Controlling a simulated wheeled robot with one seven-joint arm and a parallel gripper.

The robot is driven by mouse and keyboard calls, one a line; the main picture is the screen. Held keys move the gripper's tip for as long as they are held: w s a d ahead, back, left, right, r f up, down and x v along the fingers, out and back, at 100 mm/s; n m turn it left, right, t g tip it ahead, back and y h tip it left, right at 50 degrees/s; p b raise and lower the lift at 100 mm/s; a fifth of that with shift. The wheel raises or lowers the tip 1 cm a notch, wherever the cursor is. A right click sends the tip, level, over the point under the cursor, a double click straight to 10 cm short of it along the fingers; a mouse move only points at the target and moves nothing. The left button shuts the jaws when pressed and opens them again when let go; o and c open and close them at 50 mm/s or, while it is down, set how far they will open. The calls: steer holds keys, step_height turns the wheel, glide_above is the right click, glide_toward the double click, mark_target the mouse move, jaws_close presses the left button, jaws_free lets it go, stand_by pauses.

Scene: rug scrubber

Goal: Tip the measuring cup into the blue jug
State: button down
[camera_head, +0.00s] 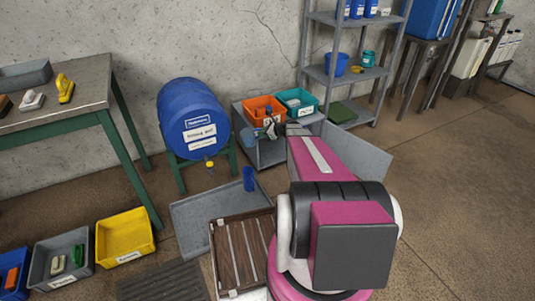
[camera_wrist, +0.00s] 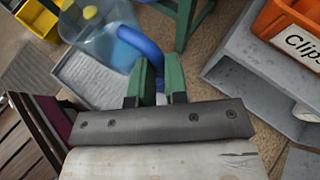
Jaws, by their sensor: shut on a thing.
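The measuring cup (camera_wrist: 97,42) is clear and bluish with a thick blue handle (camera_wrist: 142,45). My gripper (camera_wrist: 159,75) is shut on this handle, its green fingers on either side. In the head view the cup (camera_head: 248,138) hangs in the air left of my gripper (camera_head: 270,128), in front of the shelf unit. The blue jug (camera_head: 249,179) stands upright on the grey tray (camera_head: 190,214), below the cup and apart from it. A blue patch shows through the cup in the wrist view; I cannot tell whether it is contents or something behind.
A blue drum (camera_head: 190,112) with a yellow tap rests on a green stand left of the cup. Orange (camera_head: 262,107) and teal (camera_head: 297,101) bins sit on a low grey unit behind my gripper. A slatted wooden piece (camera_head: 240,252) lies at the tray's front.

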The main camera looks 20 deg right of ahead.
steer(key=w+d+f+n+h, duration=0.1)
steer(key=f+h, duration=0.1)
steer(key=f, duration=0.6)
steer(key=w+d+f+n+h, duration=0.1)
steer(key=w+f+h, duration=0.1)
steer(key=f, duration=0.5)
steer(key=shift+w+d+f+n+h, duration=0.25)
steer(key=shift+d+f+n+h, duration=0.15)
steer(key=shift+h, duration=0.3)
steer(key=shift+a, duration=0.1)
steer(key=shift+a+r+n+h, duration=0.3)
steer(key=shift+a+r+h, duration=0.05)
steer(key=shift+h, duration=0.25)
steer(key=shift+s+a+r+n+h, duration=0.15)
steer(key=shift+a+n+h, duration=0.15)
steer(key=shift+a+h, duration=0.25)
steer(key=shift+s+a+n+t+h, duration=0.15)
steer(key=shift+a+n+t+h, duration=0.15)
steer(key=shift+h, duration=0.25)
stand_by(4.0)
